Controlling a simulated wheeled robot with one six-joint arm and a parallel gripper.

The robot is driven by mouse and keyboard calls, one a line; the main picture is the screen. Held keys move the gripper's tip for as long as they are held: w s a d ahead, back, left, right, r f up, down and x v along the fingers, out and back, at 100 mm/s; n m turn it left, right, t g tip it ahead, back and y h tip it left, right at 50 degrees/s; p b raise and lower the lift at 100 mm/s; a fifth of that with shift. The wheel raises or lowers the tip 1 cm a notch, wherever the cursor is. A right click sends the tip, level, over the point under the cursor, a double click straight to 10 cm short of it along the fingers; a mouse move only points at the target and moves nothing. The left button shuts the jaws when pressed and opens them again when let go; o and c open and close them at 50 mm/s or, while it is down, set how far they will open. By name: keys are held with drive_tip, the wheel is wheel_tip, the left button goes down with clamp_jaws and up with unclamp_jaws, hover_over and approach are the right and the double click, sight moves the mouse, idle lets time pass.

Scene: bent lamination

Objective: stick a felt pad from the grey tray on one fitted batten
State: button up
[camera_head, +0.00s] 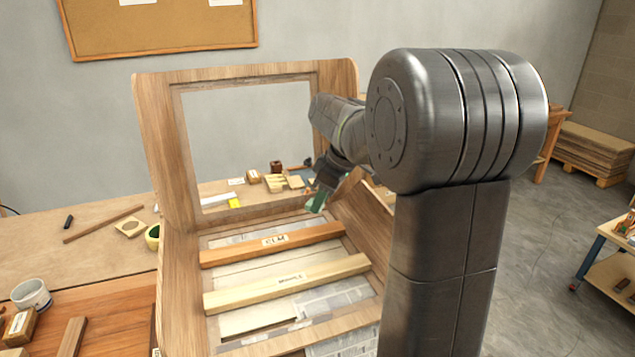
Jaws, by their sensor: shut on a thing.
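My gripper (319,197) is at the end of my arm, beyond the two battens and above the far right part of the wooden frame. It is shut on a small green piece (316,202) that looks like a felt pad; the arm partly hides it. A reddish-brown batten (232,255) labelled ELM lies across the frame. A pale batten (235,298) with a label lies across it nearer to me. The held piece is apart from both battens.
The bent wooden frame (150,110) stands upright at the back with a large opening. A white cup (32,294) and wooden blocks (20,325) are at left. My arm blocks the view at right.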

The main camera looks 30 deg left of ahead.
sight(317, 232)
drive_tip(key=shift+w+a+f, duration=0.15)
drive_tip(key=shift+w, duration=0.05)
drive_tip(key=shift+s+f+b, duration=0.15)
drive_tip(key=shift+f+b, duration=0.3)
drive_tip(key=shift+b, duration=0.05)
drive_tip(key=shift+f+b, duration=1.3)
drive_tip(key=shift+f, duration=0.5)
drive_tip(key=shift+f+b, duration=0.7)
drive_tip(key=shift+f, duration=0.35)
drive_tip(key=o, duration=0.9)
drive_tip(key=shift+c, duration=0.2)
drive_tip(key=shift+r, duration=0.15)
drive_tip(key=shift+r+p, duration=2.6)
drive_tip(key=shift+r, duration=0.85)
